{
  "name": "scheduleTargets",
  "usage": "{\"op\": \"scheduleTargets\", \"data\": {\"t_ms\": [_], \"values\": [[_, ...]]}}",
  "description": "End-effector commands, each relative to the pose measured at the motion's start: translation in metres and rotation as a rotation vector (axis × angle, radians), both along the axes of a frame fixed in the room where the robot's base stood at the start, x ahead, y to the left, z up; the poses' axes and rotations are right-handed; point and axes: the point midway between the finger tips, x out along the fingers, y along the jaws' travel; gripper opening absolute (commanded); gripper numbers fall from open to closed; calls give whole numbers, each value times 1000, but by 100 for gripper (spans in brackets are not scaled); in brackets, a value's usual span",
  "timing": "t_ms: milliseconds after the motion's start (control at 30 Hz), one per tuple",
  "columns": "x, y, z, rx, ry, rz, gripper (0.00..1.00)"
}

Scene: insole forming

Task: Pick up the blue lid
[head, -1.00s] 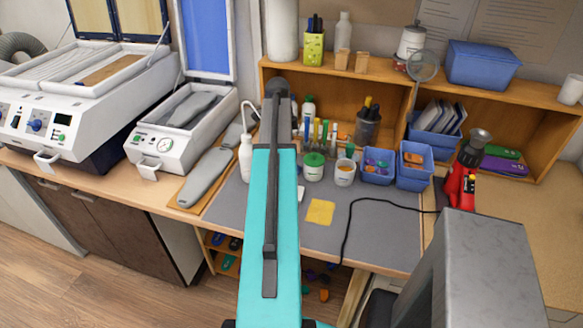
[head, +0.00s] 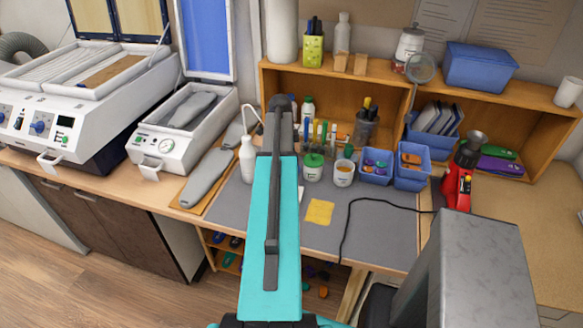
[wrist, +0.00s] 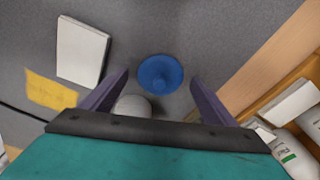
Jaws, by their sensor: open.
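The blue lid (wrist: 160,74) lies on the grey mat (wrist: 210,30) in the wrist view. My gripper (wrist: 158,90) is open, with one purple finger to the left of the lid and one to the right. The fingers do not touch the lid, and nothing is held. A pale round thing (wrist: 133,106) sits just behind the lid, partly hidden by the gripper body. In the head view my arm hides the lid and the gripper.
A white block (wrist: 82,52) and a yellow sheet (wrist: 50,91) lie left of the lid. A black cable (head: 347,225) crosses the mat.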

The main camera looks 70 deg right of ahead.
Motion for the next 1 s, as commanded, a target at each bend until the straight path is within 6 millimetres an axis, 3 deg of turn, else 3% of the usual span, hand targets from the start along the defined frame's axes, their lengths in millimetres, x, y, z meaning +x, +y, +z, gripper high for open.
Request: {"op": "scheduleTargets", "data": {"t_ms": [300,567,1000], "values": [[0,0,0,0,0,1,80],[1,0,0,0,0,1,38],[1,0,1,-1,0,2,37]]}}
